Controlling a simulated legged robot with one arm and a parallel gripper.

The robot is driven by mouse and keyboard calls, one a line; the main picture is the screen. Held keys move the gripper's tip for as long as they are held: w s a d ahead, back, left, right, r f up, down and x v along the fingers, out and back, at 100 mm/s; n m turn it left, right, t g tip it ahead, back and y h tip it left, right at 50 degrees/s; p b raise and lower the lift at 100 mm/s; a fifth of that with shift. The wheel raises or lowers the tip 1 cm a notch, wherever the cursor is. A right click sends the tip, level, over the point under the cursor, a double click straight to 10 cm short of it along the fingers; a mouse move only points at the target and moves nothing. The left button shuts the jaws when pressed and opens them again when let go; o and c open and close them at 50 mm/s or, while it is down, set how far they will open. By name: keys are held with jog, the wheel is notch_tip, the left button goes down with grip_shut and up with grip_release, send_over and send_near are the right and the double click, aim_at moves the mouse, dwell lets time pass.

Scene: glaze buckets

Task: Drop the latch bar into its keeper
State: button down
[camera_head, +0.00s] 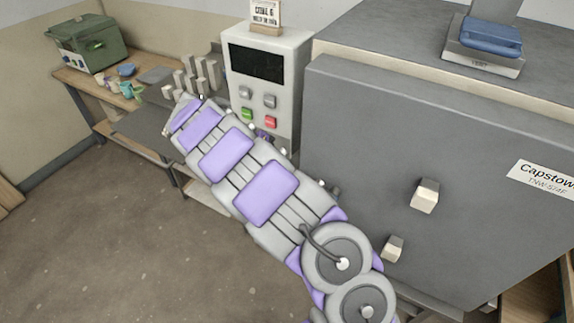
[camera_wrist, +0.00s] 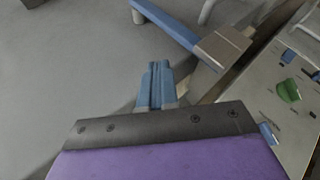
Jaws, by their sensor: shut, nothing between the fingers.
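In the wrist view my gripper (camera_wrist: 158,68) has its two blue fingers together, with nothing between them. A blue bar (camera_wrist: 165,22) with a grey-brown block (camera_wrist: 224,47) at its end lies beyond and to the right of the fingertips, apart from them. It looks like the latch bar, but I cannot be sure. I cannot pick out its keeper for certain. In the head view my arm hides the fingers and the area around them. Two pale blocks (camera_head: 425,196) (camera_head: 392,249) stick out of the large grey cabinet front (camera_head: 350,130).
A control box (camera_head: 268,80) with a dark display and coloured buttons stands left of the cabinet. Its panel seems to show at right in the wrist view, with a green button (camera_wrist: 288,91). A bench (camera_head: 100,95) holds a green case (camera_head: 88,45). The floor (camera_head: 90,240) at left is clear.

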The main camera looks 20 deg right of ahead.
jog(key=w+a+r+p, duration=0.1)
jog(key=w+a+r, duration=0.1)
jog(key=a, duration=0.4)
jog(key=shift+w+r, duration=0.35)
jog(key=shift+w, duration=0.25)
jog(key=shift+d, duration=0.15)
jog(key=shift+r, duration=0.1)
